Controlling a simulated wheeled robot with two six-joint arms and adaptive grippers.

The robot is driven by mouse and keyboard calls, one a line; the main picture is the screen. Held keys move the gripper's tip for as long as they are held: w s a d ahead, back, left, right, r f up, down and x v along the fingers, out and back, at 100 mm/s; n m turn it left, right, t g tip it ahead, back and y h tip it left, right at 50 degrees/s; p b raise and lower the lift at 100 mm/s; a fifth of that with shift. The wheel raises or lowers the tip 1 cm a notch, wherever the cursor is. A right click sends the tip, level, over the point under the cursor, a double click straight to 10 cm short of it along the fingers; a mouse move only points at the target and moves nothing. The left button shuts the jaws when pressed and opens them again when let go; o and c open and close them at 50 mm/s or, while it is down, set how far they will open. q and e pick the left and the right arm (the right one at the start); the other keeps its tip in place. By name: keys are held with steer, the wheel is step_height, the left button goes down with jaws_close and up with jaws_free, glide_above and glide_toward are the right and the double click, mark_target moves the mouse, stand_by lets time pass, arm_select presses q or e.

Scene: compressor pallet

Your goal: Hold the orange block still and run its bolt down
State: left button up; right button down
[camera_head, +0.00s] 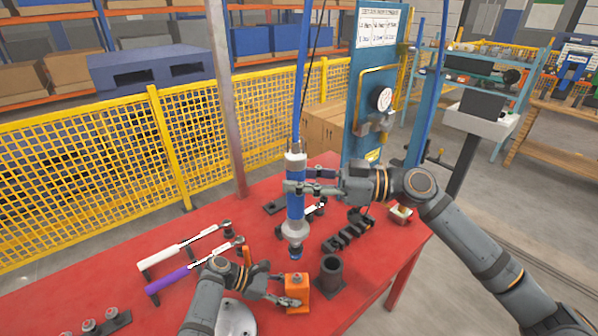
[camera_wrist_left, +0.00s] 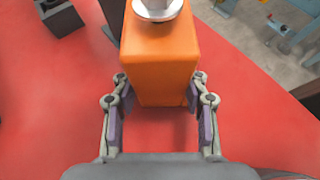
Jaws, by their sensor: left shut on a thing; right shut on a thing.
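The orange block (camera_head: 297,294) stands upright near the front of the red table, with a bolt (camera_head: 296,279) on its top. My left gripper (camera_head: 286,299) is shut on the block. In the left wrist view its fingers flank the block (camera_wrist_left: 160,62), and the bolt's pale flange (camera_wrist_left: 158,10) is cut by the top edge. My right gripper (camera_head: 298,188) is shut on the blue and white power driver (camera_head: 295,207), which hangs upright below a blue line. The driver's lower end is above the table, apart from the bolt in the picture.
A dark hollow cylinder (camera_head: 331,276) stands close right of the block. A black toothed holder (camera_head: 348,232) lies behind it. A yellow mesh fence (camera_head: 90,160) runs behind.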

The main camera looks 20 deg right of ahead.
mark_target(302, 219)
steer(key=shift+s+f, duration=0.6)
steer(key=shift+f, duration=0.35)
steer(key=shift+a, duration=0.1)
steer(key=shift+f, duration=0.1)
stand_by(0.3)
steer(key=shift+f, duration=3.7)
stand_by(1.5)
